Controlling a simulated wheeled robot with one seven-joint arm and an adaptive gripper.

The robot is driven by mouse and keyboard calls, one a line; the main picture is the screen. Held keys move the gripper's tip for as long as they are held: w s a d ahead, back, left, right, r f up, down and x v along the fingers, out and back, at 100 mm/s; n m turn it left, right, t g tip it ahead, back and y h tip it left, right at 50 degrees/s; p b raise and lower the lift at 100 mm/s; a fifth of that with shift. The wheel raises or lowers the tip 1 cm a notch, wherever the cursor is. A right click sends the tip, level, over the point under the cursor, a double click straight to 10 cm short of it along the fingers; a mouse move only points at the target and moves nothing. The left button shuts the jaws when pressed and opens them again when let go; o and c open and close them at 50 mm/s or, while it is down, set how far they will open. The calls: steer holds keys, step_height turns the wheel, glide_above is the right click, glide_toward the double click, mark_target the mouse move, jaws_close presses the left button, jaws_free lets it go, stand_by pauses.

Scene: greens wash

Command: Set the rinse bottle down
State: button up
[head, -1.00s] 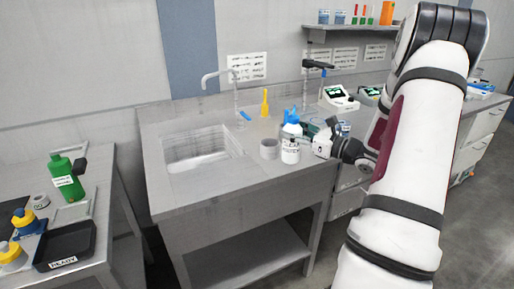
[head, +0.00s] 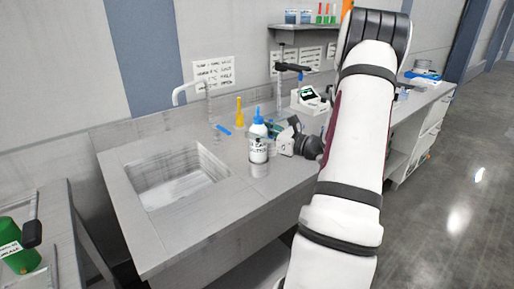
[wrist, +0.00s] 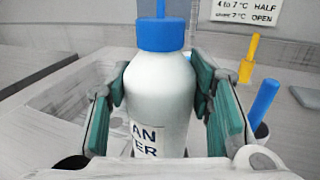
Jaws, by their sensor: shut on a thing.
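The rinse bottle is white with a blue cap and nozzle and a black-lettered label. In the head view the bottle (head: 258,148) is upright over the counter, just right of the sink. My gripper (head: 283,142) comes from the right and is shut on it. In the wrist view the bottle (wrist: 160,95) stands upright between the green-padded fingers of my gripper (wrist: 160,110). The bottle's base is hidden in the wrist view.
The sink (head: 133,181) lies left of the bottle. A yellow bottle (head: 239,112) and a blue-handled item (head: 223,130) are behind it. A device with a green screen (head: 309,97) stands back right. The counter's front strip is clear.

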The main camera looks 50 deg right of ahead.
mark_target(266, 146)
steer(key=shift+f, duration=2.15)
steer(key=shift+f, duration=0.15)
steer(key=o, duration=1.4)
steer(key=shift+c, duration=0.2)
steer(key=shift+s, duration=0.35)
steer(key=s, duration=1.1)
steer(key=shift+s+d, duration=0.2)
steer(key=shift+d, duration=0.2)
